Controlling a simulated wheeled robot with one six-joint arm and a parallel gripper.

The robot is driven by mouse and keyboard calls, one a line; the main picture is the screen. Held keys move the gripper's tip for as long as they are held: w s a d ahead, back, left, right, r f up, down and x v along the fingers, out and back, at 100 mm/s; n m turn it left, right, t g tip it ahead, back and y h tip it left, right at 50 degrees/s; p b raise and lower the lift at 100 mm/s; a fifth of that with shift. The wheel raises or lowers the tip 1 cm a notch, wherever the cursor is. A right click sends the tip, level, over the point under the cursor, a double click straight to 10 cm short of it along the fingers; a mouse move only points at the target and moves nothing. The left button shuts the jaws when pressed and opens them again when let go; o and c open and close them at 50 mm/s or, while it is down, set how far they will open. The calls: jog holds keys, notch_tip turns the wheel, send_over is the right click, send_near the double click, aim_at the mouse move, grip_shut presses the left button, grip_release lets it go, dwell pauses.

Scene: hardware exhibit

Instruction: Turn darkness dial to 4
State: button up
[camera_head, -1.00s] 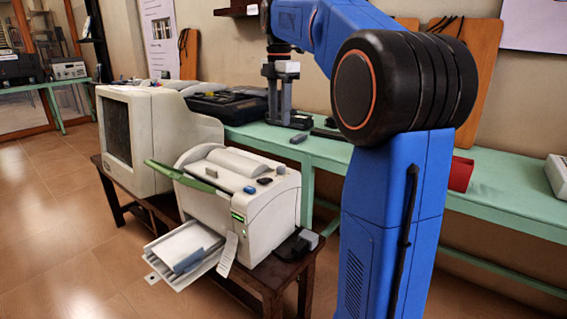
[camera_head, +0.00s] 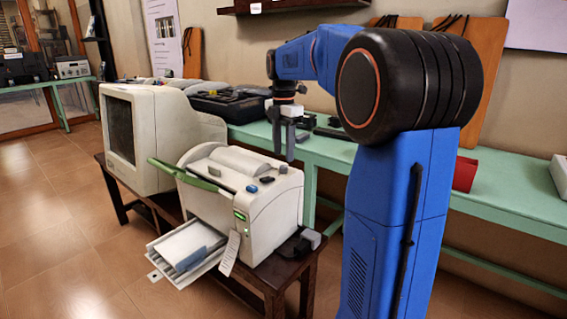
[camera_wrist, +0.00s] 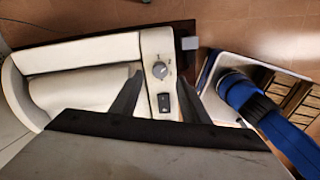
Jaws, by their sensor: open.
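A round grey dial (camera_wrist: 159,70) with a pointer mark sits on a raised white panel of the white machine (camera_wrist: 85,50) in the wrist view. A dark rocker switch (camera_wrist: 164,102) is beside it on the same panel. My gripper (camera_wrist: 160,80) is open and empty, its two dark fingers on either side of the panel, apart from the dial. In the head view my gripper (camera_head: 285,150) hangs pointing down above the right rear of the white printer-like machine (camera_head: 265,215).
The machine stands on a low brown table (camera_head: 275,278) with a grey block (camera_head: 312,240) at its right. An old white monitor (camera_head: 155,135) stands to its left. A green bench (camera_head: 335,155) with dark equipment runs behind. Tiled floor is open at the left.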

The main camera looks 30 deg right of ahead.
aim_at(283, 166)
jog(key=shift+f, duration=2.35)
grip_shut()
